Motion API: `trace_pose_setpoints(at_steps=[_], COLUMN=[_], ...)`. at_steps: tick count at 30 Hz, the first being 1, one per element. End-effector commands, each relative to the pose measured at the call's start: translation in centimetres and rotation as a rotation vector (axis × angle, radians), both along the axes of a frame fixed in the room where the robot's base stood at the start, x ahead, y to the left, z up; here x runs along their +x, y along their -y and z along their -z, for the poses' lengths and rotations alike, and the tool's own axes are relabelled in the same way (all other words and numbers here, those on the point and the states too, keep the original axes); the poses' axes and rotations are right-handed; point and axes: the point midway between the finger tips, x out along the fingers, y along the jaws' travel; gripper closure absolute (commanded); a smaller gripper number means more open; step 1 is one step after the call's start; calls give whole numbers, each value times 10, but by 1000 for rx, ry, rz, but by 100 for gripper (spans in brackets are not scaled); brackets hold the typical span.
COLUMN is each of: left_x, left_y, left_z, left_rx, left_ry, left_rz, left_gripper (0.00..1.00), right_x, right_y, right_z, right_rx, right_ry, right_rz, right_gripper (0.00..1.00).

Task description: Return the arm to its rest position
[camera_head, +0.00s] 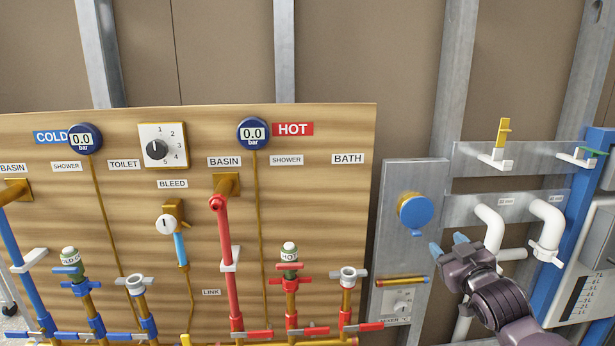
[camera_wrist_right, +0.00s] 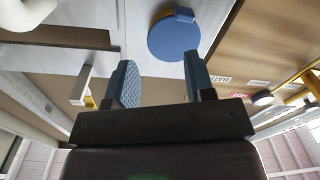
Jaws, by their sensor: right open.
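My right gripper (camera_head: 449,247) is at the lower right of the head view, in front of the grey metal panel. Its two blue fingertips are apart, with nothing between them. The right wrist view also shows the gripper (camera_wrist_right: 160,82) with its fingers spread and empty. A round blue cap (camera_head: 415,212) on a yellow fitting sits on the panel, just above and left of the fingertips. In the right wrist view the blue cap (camera_wrist_right: 174,40) lies beyond the fingers, apart from them. My left gripper is in neither view.
A wooden board (camera_head: 330,200) with gauges, labels, red and blue pipes and valves fills the left and middle. White bent pipes (camera_head: 490,228) stand close to the right of my gripper. A yellow-handled valve (camera_head: 503,132) is above. A blue post (camera_head: 565,255) and grey box are at far right.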

Motion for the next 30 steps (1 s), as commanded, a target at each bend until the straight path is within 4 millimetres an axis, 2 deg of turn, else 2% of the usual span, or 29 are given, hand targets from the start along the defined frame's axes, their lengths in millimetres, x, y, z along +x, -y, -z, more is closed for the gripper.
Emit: trace_pose_setpoints(at_steps=[1, 3, 11, 18, 24, 27, 30], left_x=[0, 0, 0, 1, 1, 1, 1], left_y=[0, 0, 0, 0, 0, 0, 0], left_z=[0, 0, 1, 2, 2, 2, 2], left_rx=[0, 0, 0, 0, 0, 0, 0], left_ry=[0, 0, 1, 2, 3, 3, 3], left_rz=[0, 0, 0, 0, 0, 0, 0], left_gripper=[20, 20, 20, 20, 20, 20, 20], right_x=[-16, -36, -123, -217, -291, -315, -328], right_y=[-4, -9, -21, -27, -27, -25, -23], right_z=[28, 57, 159, 245, 299, 314, 321], right_rx=[12, 22, 80, 156, 208, 219, 219], right_ry=[-22, -45, -174, -361, -509, -554, -579], right_rz=[-1, -1, 27, 93, 157, 180, 191], right_gripper=[51, 51, 51, 51, 51, 51, 51])
